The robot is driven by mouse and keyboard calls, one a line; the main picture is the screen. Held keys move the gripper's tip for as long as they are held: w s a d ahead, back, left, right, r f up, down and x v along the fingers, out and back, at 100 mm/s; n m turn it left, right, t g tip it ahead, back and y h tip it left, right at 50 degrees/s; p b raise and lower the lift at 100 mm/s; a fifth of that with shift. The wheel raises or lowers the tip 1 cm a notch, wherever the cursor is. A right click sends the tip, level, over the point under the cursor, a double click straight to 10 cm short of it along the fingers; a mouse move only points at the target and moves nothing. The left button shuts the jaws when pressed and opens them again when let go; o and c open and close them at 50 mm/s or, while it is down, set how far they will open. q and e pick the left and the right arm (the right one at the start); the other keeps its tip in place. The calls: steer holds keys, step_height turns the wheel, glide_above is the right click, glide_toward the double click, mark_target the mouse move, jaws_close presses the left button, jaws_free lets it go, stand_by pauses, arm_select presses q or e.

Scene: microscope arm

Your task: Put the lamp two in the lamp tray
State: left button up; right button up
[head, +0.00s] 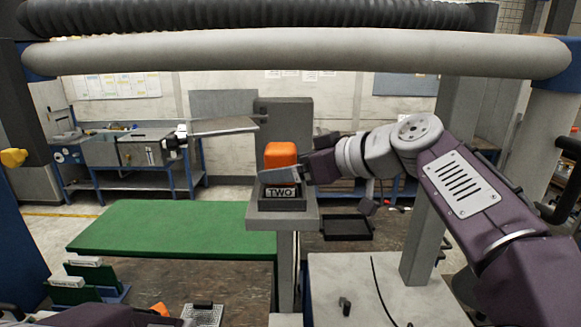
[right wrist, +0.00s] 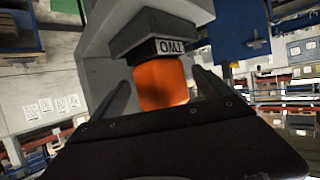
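The orange lamp (head: 281,153) stands upright in a black holder labelled TWO (head: 280,193), on a grey pedestal. In the right wrist view the lamp (right wrist: 162,84) appears inverted, with the TWO label above it. My right gripper (head: 275,172) reaches in from the right at lamp height. In the right wrist view its two fingers (right wrist: 163,82) are spread on either side of the lamp, with visible gaps. A black tray (head: 347,228), likely the lamp tray, lies low to the right of the pedestal and looks empty. My left gripper is not clearly visible.
A green board (head: 172,230) covers the bench left of the pedestal. White-labelled holders (head: 78,275) stand at the lower left. A grey post (head: 430,200) rises on the right. A thick pale tube (head: 300,53) spans the top.

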steer(key=shift+o, duration=0.3)
steer(key=shift+s, duration=0.2)
steer(key=b+v, duration=0.2)
steer(key=v, duration=0.3)
steer(key=shift+d, duration=0.35)
steer(key=v, duration=0.6)
steer(key=shift+s+r, duration=0.2)
